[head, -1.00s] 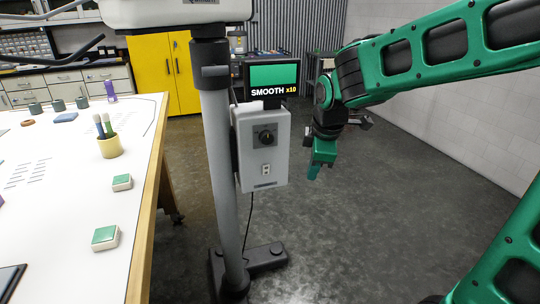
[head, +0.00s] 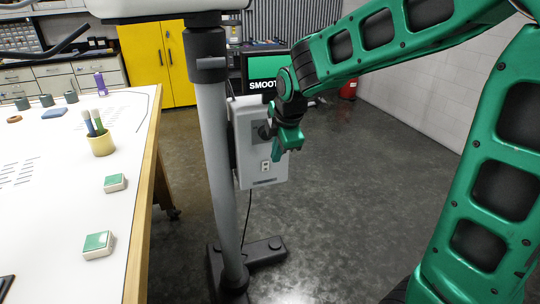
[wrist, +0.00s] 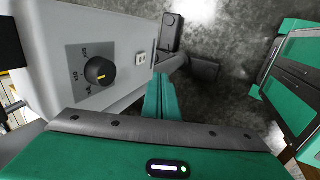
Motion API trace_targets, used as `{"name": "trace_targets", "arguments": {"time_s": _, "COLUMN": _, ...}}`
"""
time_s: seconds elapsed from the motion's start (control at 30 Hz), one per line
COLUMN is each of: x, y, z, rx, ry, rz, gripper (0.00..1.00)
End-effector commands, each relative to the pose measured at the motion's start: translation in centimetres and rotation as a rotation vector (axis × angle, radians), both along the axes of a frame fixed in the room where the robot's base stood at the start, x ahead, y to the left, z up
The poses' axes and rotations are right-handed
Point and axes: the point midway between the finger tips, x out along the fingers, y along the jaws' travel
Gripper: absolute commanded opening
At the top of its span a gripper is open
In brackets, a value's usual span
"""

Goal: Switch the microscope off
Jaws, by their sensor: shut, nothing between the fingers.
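The microscope's light grey control box (head: 246,172) hangs on a grey pole (head: 215,140). My gripper (head: 279,156) is shut and empty, in front of the box's right side in the head view, partly covering the dial panel. In the wrist view its green fingers (wrist: 160,98) point toward the area beside the switch, with no clear contact.
A screen (head: 263,68) reading "SMOOT", partly hidden by my arm, stands behind the box. The pole's black base (head: 262,253) is on the floor. A white table (head: 60,190) with a brush cup (head: 101,143) and green-topped blocks is at the left. Floor to the right is free.

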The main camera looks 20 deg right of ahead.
Motion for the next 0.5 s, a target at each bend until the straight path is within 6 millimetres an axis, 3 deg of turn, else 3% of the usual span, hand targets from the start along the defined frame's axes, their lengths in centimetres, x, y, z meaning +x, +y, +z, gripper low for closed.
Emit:
{"name": "trace_targets", "arguments": {"time_s": 0.4, "x": 3.0, "y": -0.1, "z": -7.0, "rx": -0.001, "ry": 0.005, "rz": -0.002, "gripper": 0.00}}
{"name": "trace_targets", "arguments": {"time_s": 0.5, "x": 4.2, "y": -0.1, "z": -7.6, "rx": 0.000, "ry": 0.000, "rz": -0.002, "gripper": 0.00}}
